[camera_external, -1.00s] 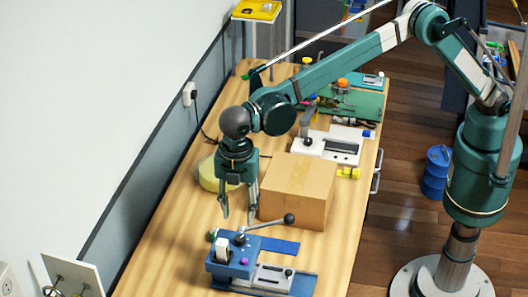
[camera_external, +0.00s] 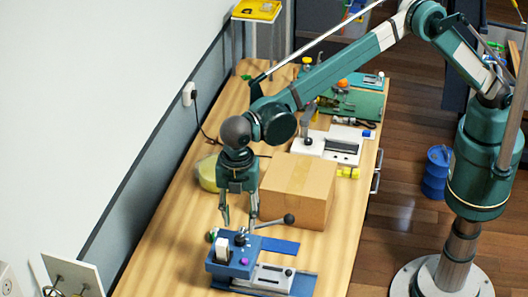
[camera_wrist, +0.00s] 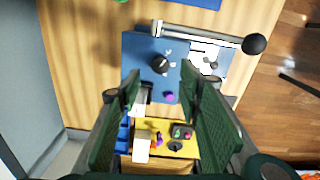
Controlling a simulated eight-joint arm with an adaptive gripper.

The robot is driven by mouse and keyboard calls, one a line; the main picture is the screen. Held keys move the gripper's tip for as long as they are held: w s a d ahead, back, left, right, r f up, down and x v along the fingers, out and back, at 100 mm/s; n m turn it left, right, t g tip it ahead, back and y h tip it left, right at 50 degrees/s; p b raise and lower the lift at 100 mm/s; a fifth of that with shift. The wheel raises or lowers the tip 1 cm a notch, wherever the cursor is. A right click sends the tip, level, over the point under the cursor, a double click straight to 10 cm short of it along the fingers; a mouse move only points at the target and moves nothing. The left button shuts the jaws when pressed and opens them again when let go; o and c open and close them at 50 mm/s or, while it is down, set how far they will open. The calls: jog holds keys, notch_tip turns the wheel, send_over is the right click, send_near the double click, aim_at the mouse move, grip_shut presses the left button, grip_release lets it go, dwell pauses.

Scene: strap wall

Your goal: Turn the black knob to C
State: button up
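The black knob (camera_wrist: 160,64) is on top of a blue device (camera_wrist: 139,48), with small white marks around its right side. The marks are too small to read, and I cannot tell where the knob points. In the external view the knob (camera_external: 240,239) shows on the blue device (camera_external: 225,268). My gripper (camera_external: 240,226) is above the knob, pointing down, its two fingers apart and empty. In the wrist view my gripper (camera_wrist: 160,77) has one finger to each side of the knob's line; no contact shows.
A metal lever with a black ball (camera_wrist: 254,43) stretches across the device's side; the ball (camera_external: 289,218) sits right of my gripper. A cardboard box (camera_external: 297,188) stands close behind. A magenta button (camera_wrist: 169,97) is near the knob. Bare tabletop (camera_external: 180,225) lies left.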

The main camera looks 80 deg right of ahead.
aim_at(240, 238)
jog(key=shift+f, duration=3.45)
jog(key=c, duration=0.9)
